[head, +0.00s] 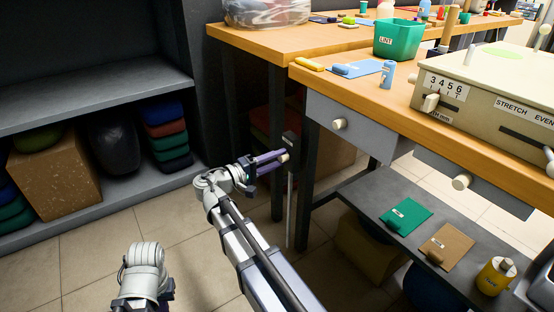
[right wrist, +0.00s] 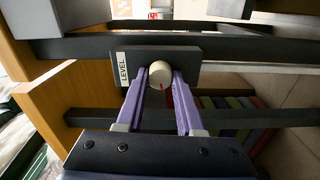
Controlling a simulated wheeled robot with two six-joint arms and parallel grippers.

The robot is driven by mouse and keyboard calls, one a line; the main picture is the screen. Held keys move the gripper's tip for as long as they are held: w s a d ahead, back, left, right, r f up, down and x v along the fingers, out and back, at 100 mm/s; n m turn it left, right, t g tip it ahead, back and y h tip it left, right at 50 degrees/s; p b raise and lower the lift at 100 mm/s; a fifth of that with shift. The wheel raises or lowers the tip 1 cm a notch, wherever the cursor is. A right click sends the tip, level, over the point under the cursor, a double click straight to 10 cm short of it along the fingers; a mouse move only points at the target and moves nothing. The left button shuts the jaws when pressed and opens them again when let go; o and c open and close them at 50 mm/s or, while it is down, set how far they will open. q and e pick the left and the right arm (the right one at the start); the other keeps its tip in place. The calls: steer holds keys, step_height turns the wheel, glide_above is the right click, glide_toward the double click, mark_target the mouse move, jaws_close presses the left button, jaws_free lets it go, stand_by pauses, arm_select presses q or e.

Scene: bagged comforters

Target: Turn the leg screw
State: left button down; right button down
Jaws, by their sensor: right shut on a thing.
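The leg screw shows in the right wrist view as a round cream knob (right wrist: 160,75) with a red mark on its face. It sits on a dark plate (right wrist: 185,62) labelled LEVEL. The knob also shows small and pale in the head view (head: 284,157), beside the dark table leg. My right gripper (right wrist: 160,88) has its purple fingers on either side of the knob, shut on it; in the head view it reaches in from below (head: 270,162). My left arm shows only in part at the bottom of the head view, its fingers out of frame.
A wooden workbench (head: 345,88) with a grey drawer (head: 355,124) stands to the right, above a lower shelf (head: 375,200) with green and brown cards. A shelf unit (head: 95,85) with bagged and folded items is at left. Tiled floor (head: 90,250) lies open between.

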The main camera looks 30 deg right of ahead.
steer(key=shift+n, duration=0.6)
steer(key=c, duration=0.5)
jaws_free()
steer(key=shift+c, duration=0.2)
steer(key=a, duration=0.7)
steer(key=shift+s+a, duration=0.3)
steer(key=shift+a, duration=0.1)
